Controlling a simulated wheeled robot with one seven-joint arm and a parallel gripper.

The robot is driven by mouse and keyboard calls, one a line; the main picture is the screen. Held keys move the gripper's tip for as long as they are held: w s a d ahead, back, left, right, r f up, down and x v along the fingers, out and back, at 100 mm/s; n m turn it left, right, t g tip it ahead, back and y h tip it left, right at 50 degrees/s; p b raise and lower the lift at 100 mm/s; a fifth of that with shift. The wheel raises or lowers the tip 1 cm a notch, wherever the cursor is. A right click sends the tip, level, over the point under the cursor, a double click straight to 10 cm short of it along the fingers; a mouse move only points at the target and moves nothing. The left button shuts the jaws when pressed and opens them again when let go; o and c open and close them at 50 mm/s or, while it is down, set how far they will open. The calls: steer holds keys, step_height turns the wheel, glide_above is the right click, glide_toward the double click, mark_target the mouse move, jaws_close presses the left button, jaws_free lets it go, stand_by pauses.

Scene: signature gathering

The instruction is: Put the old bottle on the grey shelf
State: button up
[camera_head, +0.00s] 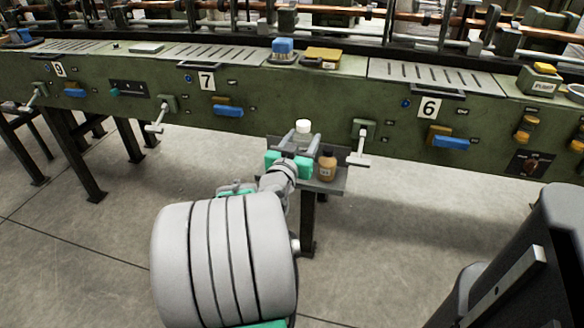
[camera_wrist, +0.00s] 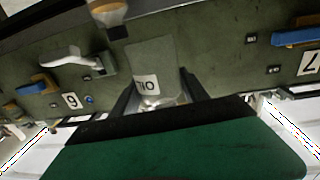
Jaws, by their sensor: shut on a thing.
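A clear bottle with a white cap (camera_head: 303,127) is held upright between the fingers of my gripper (camera_head: 301,140). Its label shows inverted in the wrist view, where the clear bottle (camera_wrist: 147,86) sits between my fingers. My gripper is shut on it, over or just at the grey shelf (camera_head: 333,185). A brown bottle with a dark cap (camera_head: 327,166) stands upright on the shelf, just right of my gripper.
The long green machine (camera_head: 320,100) stands behind the shelf, with number plates, blue handles and levers. A grey lever (camera_head: 360,145) juts out just right of the brown bottle. A blue-topped item (camera_head: 283,49) lies on the machine top. The shelf has little free room.

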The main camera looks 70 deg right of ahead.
steer(key=w+d+f+b, duration=0.1)
steer(key=w+d+f, duration=0.1)
steer(key=w+d+f+b, duration=0.1)
steer(key=w+f, duration=0.2)
steer(key=w+d+f+b, duration=0.1)
steer(key=w+d+f, duration=0.1)
steer(key=w+f, duration=0.1)
steer(key=shift+d+f+b, duration=0.1)
steer(key=shift+d+b, duration=0.25)
steer(key=shift+w+d+f+b, duration=0.15)
steer(key=shift+f+b, duration=0.85)
steer(key=shift+f, duration=0.85)
steer(key=o, duration=1.3)
steer(key=shift+r, duration=0.1)
